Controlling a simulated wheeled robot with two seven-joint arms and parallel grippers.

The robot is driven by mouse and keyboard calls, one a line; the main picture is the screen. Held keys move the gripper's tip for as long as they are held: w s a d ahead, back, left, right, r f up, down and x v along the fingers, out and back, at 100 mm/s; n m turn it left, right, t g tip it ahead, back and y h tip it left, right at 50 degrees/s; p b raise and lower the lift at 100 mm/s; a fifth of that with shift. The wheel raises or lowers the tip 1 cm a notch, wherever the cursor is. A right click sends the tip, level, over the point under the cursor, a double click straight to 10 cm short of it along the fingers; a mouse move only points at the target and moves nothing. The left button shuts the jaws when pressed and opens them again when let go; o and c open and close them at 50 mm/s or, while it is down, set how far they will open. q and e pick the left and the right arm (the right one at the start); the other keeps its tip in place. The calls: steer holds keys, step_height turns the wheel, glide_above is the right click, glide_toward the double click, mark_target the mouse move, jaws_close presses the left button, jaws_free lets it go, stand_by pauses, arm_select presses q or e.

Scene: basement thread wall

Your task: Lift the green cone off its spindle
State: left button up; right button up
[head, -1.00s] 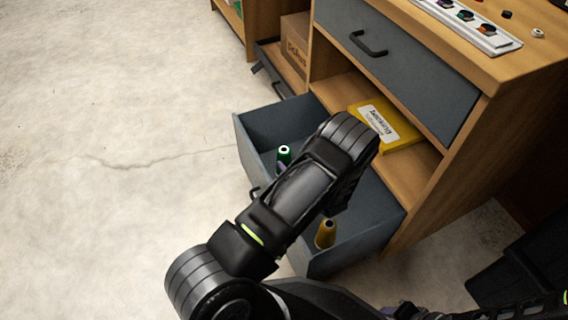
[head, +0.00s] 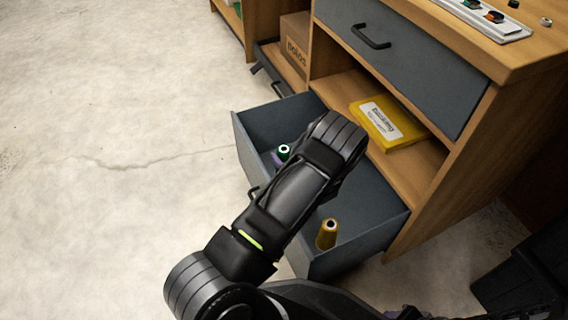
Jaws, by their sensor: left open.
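The green cone (head: 284,151) stands in the open grey drawer (head: 245,142), near its left side. Its white-rimmed top and a little green show; my left arm hides part of the drawer around it. A bit of purple (head: 277,160) shows just below it. A mustard cone (head: 327,235) stands near the drawer's front right corner. My left gripper (head: 338,182) hangs over the drawer, right of the green cone and apart from it, mostly hidden behind my own wrist. It is open; its fingertips are not clear. The spindle under the green cone is hidden. My right gripper is not in view.
A yellow box (head: 390,122) lies on the shelf above the drawer. A closed grey drawer (head: 400,60) with a black handle is higher up. A white tray (head: 485,18) with small coloured parts is on the cabinet top. Bare floor is open at left.

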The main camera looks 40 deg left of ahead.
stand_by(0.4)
arm_select(q)
jaws_close()
stand_by(0.6)
